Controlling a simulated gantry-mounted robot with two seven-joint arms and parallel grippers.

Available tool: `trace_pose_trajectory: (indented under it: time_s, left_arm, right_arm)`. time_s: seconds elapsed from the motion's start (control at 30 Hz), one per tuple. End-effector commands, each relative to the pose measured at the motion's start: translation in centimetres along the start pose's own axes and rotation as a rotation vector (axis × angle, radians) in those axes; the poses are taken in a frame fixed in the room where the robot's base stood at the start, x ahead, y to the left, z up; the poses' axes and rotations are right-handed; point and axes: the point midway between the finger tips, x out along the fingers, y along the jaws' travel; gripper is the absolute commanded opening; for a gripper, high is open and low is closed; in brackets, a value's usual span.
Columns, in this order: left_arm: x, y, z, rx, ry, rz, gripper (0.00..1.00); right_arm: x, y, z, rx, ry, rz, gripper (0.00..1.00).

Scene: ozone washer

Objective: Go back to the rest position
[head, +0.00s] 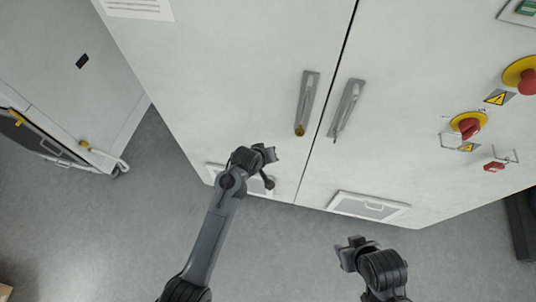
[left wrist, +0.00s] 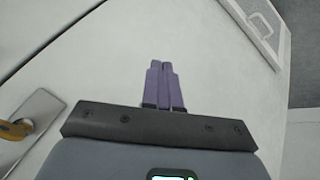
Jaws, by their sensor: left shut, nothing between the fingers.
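My left gripper (head: 268,167) is in front of the left door of a white cabinet (head: 235,75), below the left door handle (head: 306,102). In the left wrist view its purple fingers (left wrist: 164,85) are together with nothing between them. They point at the white door surface and are apart from the handle, which shows at the left edge (left wrist: 25,130). My right gripper (head: 347,255) is low in the head view, right of the middle, over the grey floor. Its fingertips are too small and dark to show whether they are open.
The right door has its own handle (head: 347,108). Two red switches (head: 468,128) on yellow plates and a red padlock-like piece (head: 494,167) are on the right side. A vent (head: 368,206) is low on the cabinet. Another white unit (head: 75,75) stands at left. Grey floor (head: 110,225) is clear between.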

Motion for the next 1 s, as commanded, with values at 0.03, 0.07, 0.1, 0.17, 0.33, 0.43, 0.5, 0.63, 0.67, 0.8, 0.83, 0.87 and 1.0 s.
trace_pose_trajectory:
  time_s: [0.03, 0.07, 0.1, 0.17, 0.33, 0.43, 0.5, 0.63, 0.67, 0.8, 0.83, 0.87, 1.0]
  left_arm:
    - [-0.4, 0.0, 0.1, 0.000, -0.001, 0.000, 0.00]
    - [-0.6, 0.0, 0.1, 0.000, -0.001, 0.000, 0.00]
    - [-0.8, -0.1, 0.1, 0.000, -0.002, 0.000, 0.00]
    - [-1.0, -0.1, 0.2, 0.000, -0.002, -0.001, 0.00]
    - [-0.5, -1.0, 2.1, -0.009, -0.030, -0.010, 0.00]
    - [0.4, -3.0, 5.1, -0.024, -0.073, -0.033, 0.00]
    - [1.2, -5.1, 8.2, -0.039, -0.113, -0.059, 0.00]
    - [0.4, -10.9, 14.9, -0.086, -0.166, -0.117, 0.00]
    - [-0.3, -12.3, 16.2, -0.098, -0.171, -0.133, 0.00]
    - [-5.8, -18.1, 20.9, -0.095, -0.188, -0.220, 0.00]
    - [-7.3, -19.0, 21.6, -0.082, -0.190, -0.238, 0.00]
    - [-8.9, -19.9, 22.1, -0.064, -0.192, -0.255, 0.00]
    - [-15.4, -21.9, 22.7, 0.027, -0.197, -0.310, 0.00]
  right_arm:
    - [-0.1, 0.0, 0.0, 0.000, 0.000, 0.000, 0.43]
    - [-0.2, 0.0, 0.0, 0.000, 0.000, 0.000, 0.43]
    - [-0.2, 0.0, -0.1, 0.000, 0.000, 0.000, 0.43]
    - [-0.2, 0.0, -0.1, 0.000, -0.001, 0.000, 0.43]
    - [-0.2, 0.0, -0.1, 0.003, -0.001, -0.002, 0.43]
    - [-0.2, -0.1, -0.1, 0.005, -0.001, -0.004, 0.43]
    - [-0.2, -0.1, -0.1, 0.007, -0.001, -0.005, 0.43]
    - [-0.2, -0.2, -0.1, 0.009, 0.000, -0.007, 0.43]
    - [-0.2, -0.2, -0.1, 0.010, 0.000, -0.006, 0.43]
    - [-0.3, -0.2, -0.1, 0.010, 0.000, -0.007, 0.43]
    - [-0.3, -0.2, -0.1, 0.010, 0.000, -0.007, 0.43]
    - [-0.2, -0.2, -0.1, 0.010, 0.000, -0.008, 0.43]
    - [-0.2, -0.2, -0.1, 0.010, 0.000, -0.008, 0.43]
